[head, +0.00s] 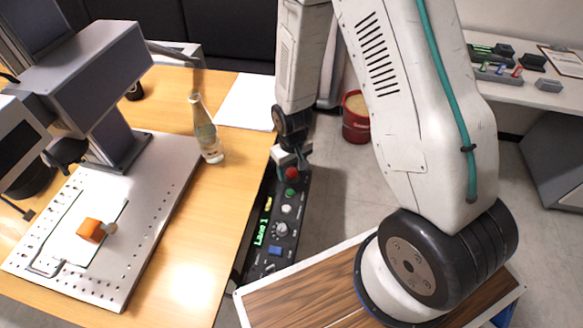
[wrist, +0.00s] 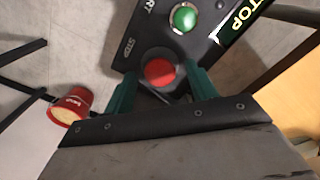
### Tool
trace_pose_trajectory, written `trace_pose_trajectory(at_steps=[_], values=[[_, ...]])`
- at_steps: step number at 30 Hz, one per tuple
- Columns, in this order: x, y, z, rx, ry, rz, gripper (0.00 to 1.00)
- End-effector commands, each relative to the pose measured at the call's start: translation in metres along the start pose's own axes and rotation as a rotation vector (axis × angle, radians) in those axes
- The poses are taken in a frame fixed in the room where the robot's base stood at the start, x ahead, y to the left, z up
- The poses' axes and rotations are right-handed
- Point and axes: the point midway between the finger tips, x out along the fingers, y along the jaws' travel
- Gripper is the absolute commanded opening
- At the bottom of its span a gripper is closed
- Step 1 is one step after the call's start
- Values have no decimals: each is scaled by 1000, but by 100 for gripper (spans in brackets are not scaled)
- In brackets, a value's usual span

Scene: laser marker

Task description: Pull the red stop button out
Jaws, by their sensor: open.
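The red stop button (head: 292,173) is a round red knob at the far end of the black control panel (head: 290,245). In the wrist view the red button (wrist: 159,72) sits between the two green fingers of my gripper (wrist: 162,88). The fingers are open, one on each side of it. A gap shows on the left side; whether the right finger touches it I cannot tell. A green button (wrist: 184,18) lies beyond it on the panel. In the head view my gripper (head: 291,158) is at the panel's far end and partly hidden by my arm.
The wooden table (head: 185,270) with the laser marker (head: 95,75) stands left of the panel. A glass bottle (head: 207,135) stands near the table's edge. A red bucket (head: 356,120) is on the floor behind. A side bench (head: 540,95) is at the right.

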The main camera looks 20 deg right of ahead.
Motion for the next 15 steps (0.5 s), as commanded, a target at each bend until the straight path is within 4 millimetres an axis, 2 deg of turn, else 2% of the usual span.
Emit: trace_pose_trajectory(at_steps=[3, 9, 15], values=[[0, 0, 0, 0, 0, 0, 57], [0, 0, 0, 0, 0, 0, 1], [-9, 0, -1, 0, 2, 0, 0]])
